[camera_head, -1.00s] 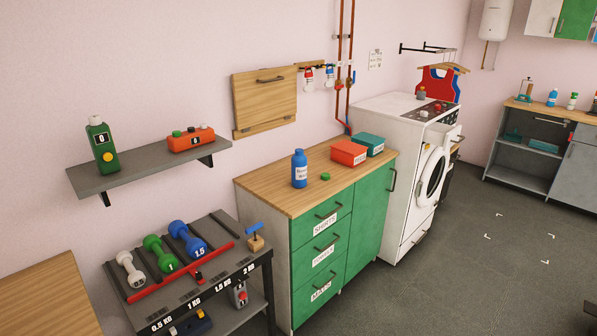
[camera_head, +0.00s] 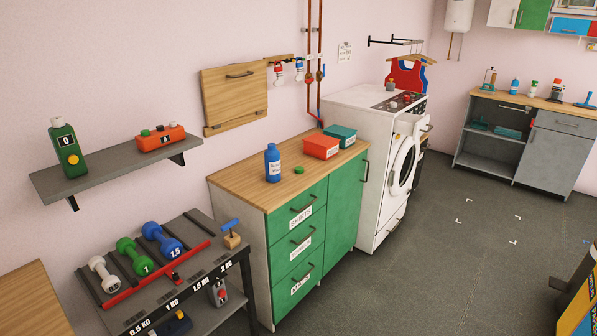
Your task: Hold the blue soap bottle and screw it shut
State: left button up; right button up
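The blue soap bottle (camera_head: 273,164) stands upright on the wooden top of the green-drawer cabinet. It has a pale label on its side, too small to read. A small green cap (camera_head: 299,170) lies on the same top just right of the bottle, apart from it. Whether the bottle's mouth is open is too small to tell. Neither of my grippers shows in the head view.
The wooden cabinet top (camera_head: 240,184) also bears a red box (camera_head: 321,147) and a teal box (camera_head: 341,134) at its back right. A dumbbell rack (camera_head: 205,262) stands to the left, below a grey shelf (camera_head: 105,172). A white washing machine (camera_head: 372,155) adjoins on the right. The floor (camera_head: 440,250) in front is open.

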aim_at(271, 155)
jog(key=i+l+u, duration=0.4)
jog(key=i+l, duration=0.5)
jog(key=i, duration=0.4)
jog(key=i+l+u, duration=0.45)
jog(key=i+l, duration=0.75)
jog(key=l, duration=0.1)
